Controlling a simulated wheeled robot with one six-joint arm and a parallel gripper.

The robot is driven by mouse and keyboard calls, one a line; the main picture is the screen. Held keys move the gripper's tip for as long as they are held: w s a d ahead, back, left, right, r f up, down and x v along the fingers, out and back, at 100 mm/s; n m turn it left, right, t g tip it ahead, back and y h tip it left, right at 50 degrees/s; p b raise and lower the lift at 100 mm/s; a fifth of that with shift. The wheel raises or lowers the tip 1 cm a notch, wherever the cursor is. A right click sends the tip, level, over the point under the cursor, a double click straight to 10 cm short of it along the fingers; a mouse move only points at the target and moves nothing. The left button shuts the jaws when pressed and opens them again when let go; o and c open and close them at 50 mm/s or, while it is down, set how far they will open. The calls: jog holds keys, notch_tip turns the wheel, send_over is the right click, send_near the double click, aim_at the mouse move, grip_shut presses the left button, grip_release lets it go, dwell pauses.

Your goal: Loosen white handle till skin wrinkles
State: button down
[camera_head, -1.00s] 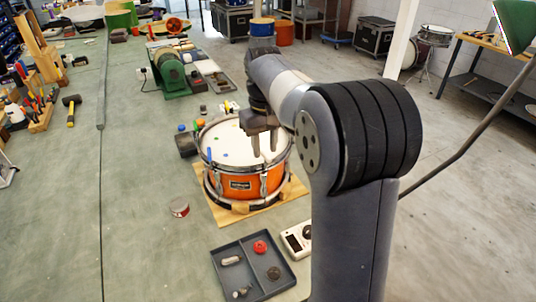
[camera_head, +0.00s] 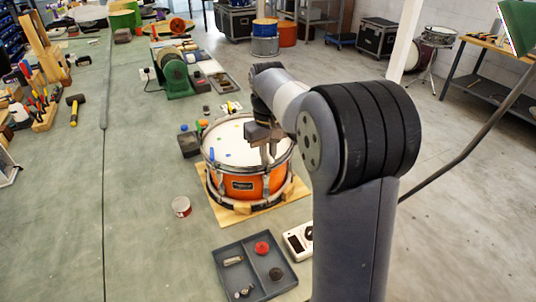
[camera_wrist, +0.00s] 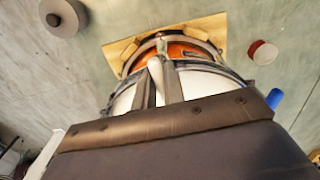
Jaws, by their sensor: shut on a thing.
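The snare drum (camera_head: 243,184) has an orange shell, metal hoops and a white skin (camera_head: 232,142); it stands on a wooden board. My gripper (camera_head: 267,159) reaches down at the drum's near right rim. In the wrist view my gripper (camera_wrist: 161,78) is shut on the white handle (camera_wrist: 154,70), whose pale end shows between the fingers. The fingers hide the rest of the handle and the rod below it. A blue handle (camera_head: 211,155) stands at the left rim and also shows in the wrist view (camera_wrist: 275,98). I see no clear wrinkles in the skin; part of it is hidden.
A grey tray (camera_head: 232,284) with small parts lies in front of the drum, beside a white meter (camera_head: 293,240). A small round tin (camera_head: 181,207) stands left of the drum. A dark block (camera_head: 189,145) is close behind its left side. The bench at left front is clear.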

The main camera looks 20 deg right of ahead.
jog(key=shift+r, duration=0.1)
dwell(0.3)
jog(key=n+p, duration=0.2)
jog(key=n, duration=0.1)
jog(key=shift+r+n+p, duration=0.1)
jog(key=shift+n+p, duration=0.2)
jog(key=shift+n, duration=0.1)
jog(key=n+p, duration=0.2)
jog(key=n, duration=0.4)
dwell(0.5)
jog(key=c, duration=1.5)
grip_release()
notch_tip(320, 180, up, 10)
jog(key=shift+r, duration=0.25)
